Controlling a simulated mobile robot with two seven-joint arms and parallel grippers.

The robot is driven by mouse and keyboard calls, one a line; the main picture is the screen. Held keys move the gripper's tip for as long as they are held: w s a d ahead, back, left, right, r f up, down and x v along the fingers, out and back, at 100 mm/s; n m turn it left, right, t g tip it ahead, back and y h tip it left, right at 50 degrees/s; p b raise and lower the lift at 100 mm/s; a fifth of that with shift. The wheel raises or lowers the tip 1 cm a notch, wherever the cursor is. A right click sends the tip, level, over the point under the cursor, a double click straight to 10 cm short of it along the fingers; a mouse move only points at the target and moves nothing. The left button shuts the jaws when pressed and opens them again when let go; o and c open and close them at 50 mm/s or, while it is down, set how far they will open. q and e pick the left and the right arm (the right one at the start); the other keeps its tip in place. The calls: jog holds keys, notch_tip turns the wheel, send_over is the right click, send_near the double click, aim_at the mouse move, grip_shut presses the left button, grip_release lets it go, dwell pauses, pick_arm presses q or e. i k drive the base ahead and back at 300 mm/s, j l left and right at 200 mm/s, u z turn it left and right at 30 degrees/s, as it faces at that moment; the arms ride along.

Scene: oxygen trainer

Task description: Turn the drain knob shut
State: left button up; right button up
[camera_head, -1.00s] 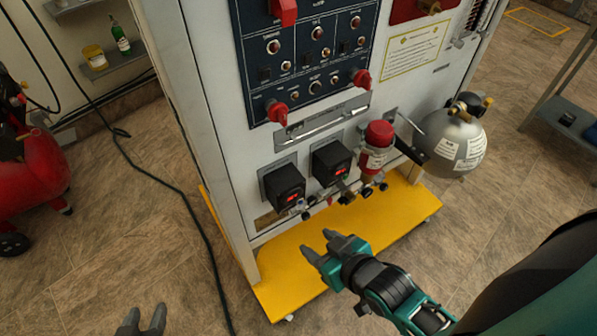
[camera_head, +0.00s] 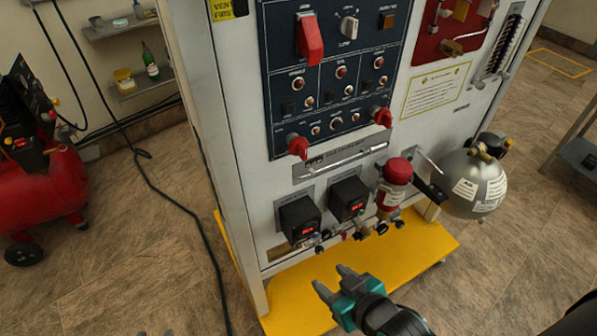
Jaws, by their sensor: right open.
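Small knobs and valve fittings (camera_head: 357,236) stick out in a row low on the front of the white trainer cabinet (camera_head: 230,110). I cannot tell which of them is the drain knob, or how it is turned. My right gripper (camera_head: 331,281) is open and empty, in front of and below this row in the picture. It appears apart from the fittings, above the yellow base. Only small grey tips of my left gripper (camera_head: 154,333) show at the bottom edge, far to the left of the cabinet.
Two black boxes with red displays (camera_head: 300,220) and a red-capped cylinder (camera_head: 393,183) sit just above the fittings. A silver tank (camera_head: 473,187) juts out at right. The yellow base (camera_head: 300,297) extends forward. A black cable (camera_head: 185,205) runs across the floor left.

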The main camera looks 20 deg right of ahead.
aim_at(319, 249)
jog(key=z, duration=0.85)
